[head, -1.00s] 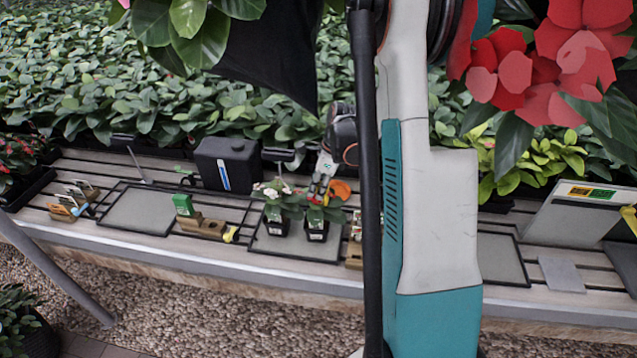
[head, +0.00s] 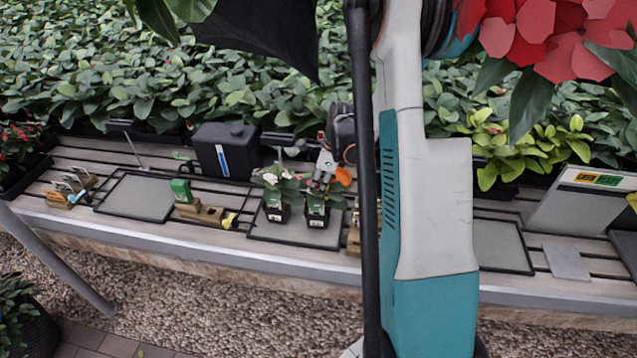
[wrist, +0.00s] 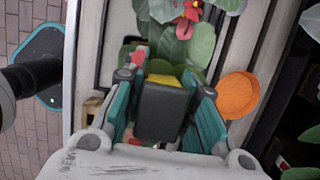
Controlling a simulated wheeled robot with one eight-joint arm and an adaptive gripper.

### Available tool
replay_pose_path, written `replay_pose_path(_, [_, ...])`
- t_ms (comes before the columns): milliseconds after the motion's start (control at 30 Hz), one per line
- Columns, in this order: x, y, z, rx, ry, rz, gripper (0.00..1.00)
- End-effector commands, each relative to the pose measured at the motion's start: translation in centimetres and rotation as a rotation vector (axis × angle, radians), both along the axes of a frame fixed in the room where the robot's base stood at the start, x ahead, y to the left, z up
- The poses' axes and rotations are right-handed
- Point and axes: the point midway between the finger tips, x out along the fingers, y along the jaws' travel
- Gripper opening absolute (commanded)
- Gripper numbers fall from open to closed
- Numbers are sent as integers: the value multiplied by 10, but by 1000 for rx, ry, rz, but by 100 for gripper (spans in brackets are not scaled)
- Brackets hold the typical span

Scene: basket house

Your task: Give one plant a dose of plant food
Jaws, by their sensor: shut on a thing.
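Two small potted plants stand side by side on a dark tray (head: 300,236) in the head view. The left plant (head: 272,192) has pale flowers. Green leaves and red flowers (wrist: 190,12) lie past the fingertips. A green-topped bottle (head: 181,188) stands by a wooden holder (head: 207,213).
An orange round thing (wrist: 238,95) is close beside my gripper. An empty tray (head: 137,196) lies left on the slatted bench. A sloped panel (head: 577,215) stands right. Dense foliage fills the back.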

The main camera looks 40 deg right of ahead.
Motion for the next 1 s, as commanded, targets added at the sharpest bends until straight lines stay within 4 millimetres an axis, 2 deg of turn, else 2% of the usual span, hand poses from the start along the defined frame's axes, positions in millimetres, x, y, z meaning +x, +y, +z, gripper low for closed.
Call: replay_pose_path(1000, [0,0,-8,0,0,0,9])
